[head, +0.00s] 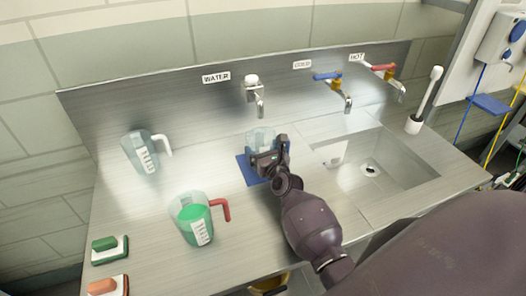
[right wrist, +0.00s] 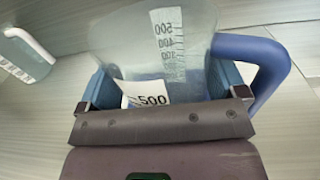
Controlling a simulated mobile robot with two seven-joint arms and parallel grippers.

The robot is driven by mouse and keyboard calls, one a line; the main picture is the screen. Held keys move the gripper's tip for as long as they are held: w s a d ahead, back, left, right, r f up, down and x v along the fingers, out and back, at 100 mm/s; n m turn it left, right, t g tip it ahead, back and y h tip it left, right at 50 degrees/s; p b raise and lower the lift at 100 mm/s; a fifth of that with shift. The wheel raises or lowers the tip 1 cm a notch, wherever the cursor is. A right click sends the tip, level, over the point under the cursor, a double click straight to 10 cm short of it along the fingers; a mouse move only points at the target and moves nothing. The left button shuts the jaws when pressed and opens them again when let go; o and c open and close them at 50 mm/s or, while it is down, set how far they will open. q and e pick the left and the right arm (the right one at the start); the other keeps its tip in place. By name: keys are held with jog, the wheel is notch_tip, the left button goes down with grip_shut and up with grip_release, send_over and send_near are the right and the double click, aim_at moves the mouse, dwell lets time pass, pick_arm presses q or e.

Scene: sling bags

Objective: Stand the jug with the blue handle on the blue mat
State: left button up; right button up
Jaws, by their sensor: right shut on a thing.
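The clear jug with the blue handle (right wrist: 160,55) fills the middle of the right wrist view, upright, with its blue handle (right wrist: 268,65) on the right. It shows no coloured liquid. In the head view the jug (head: 262,137) is mostly hidden behind my right gripper (head: 268,160). My right gripper is shut on the jug's body, one finger on each side. The blue mat (head: 245,173) lies under the gripper and jug on the steel counter, its left part showing. I cannot tell whether the jug's base touches the mat. My left gripper is not in view.
A clear jug with a white handle (head: 143,153) stands at left. A red-handled jug of green liquid (head: 194,221) stands nearer. Green (head: 108,247) and orange (head: 107,287) sponges lie front left. The water tap (head: 254,92) is behind the mat; the sink (head: 375,167) is right.

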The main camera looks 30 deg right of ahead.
jog(key=o, duration=0.7)
jog(key=shift+f, duration=0.1)
jog(key=shift+c, duration=0.2)
jog(key=s, duration=0.3)
jog(key=s+a, duration=0.1)
jog(key=s, duration=0.3)
jog(key=s+a, duration=0.1)
jog(key=s, duration=0.2)
jog(key=shift+s, duration=0.35)
jog(key=shift+s+r+b, duration=0.2)
jog(key=shift+s+b, duration=0.1)
jog(key=shift+s, duration=0.3)
jog(key=shift+a, duration=0.1)
